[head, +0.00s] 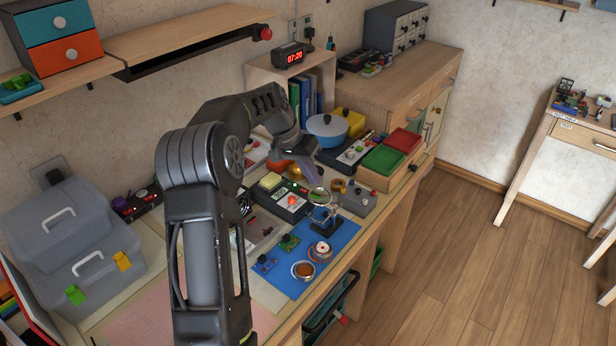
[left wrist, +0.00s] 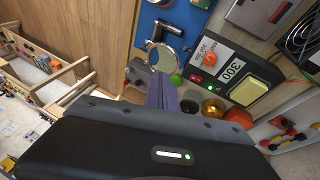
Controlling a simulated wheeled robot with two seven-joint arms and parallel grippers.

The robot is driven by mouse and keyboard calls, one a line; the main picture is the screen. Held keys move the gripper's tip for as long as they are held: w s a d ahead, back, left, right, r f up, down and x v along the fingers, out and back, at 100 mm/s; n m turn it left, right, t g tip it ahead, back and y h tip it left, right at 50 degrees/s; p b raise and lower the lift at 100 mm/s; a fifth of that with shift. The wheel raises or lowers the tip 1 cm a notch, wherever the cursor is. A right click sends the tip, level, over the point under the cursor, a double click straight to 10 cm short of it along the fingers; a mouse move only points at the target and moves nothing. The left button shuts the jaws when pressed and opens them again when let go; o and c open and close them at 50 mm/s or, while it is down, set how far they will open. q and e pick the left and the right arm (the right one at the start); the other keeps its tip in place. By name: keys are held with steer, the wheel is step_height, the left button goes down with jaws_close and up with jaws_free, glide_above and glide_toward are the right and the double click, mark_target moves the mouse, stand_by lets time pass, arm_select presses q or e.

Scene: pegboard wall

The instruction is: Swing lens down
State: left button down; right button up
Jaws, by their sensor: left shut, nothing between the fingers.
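The round magnifier lens (head: 319,196) is on a small dark stand (head: 326,222) on the blue mat. In the left wrist view the clear lens (left wrist: 167,56) shows its round rim, with the stand arm (left wrist: 157,28) behind it. My left gripper (head: 315,179) has purple fingers that are shut and empty. It reaches in from the back and points down close to the lens. In the left wrist view the shut fingertips (left wrist: 162,78) lie just beside the lens rim; I cannot tell whether they touch. My right gripper is in neither view.
A soldering station (head: 287,199) with a yellow sponge stands left of the lens. A grey box (head: 359,200) stands to its right. Solder spools (head: 320,251) and small boards lie on the blue mat (head: 345,237). Green and red bins (head: 384,159) stand farther back.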

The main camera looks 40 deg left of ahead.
arm_select(q)
steer(key=b+v, duration=0.1)
steer(key=v, duration=1)
steer(key=shift+a, duration=0.25)
steer(key=shift+w, duration=0.15)
